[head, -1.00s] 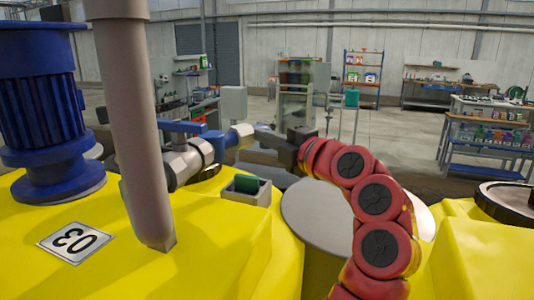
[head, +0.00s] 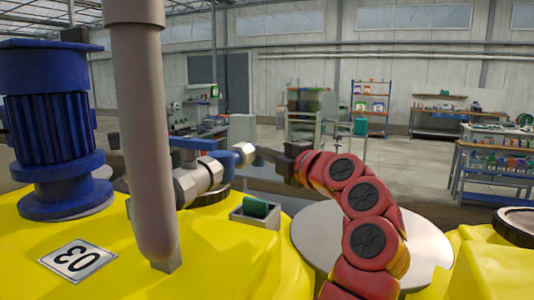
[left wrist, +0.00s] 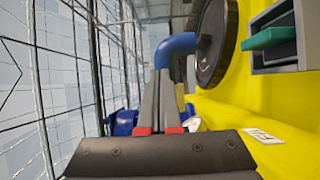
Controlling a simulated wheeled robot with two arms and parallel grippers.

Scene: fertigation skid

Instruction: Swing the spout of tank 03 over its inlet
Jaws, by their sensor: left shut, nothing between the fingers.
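The left wrist view shows a blue bent pipe (left wrist: 178,43) beside a dark round lid (left wrist: 216,42); I cannot tell whether that lid is the inlet. My left gripper (head: 260,154) is shut and empty, close to the pipe's pale end; contact is unclear. Its fingers (left wrist: 160,100) also show in the wrist view. My right gripper is out of view.
A thick grey-brown vertical pipe (head: 145,130) and a blue motor (head: 52,120) stand at the left. A green block sits in a small grey holder (head: 240,217). A pale round disc (head: 320,240) lies behind my arm. Shelves and benches stand far back on open floor.

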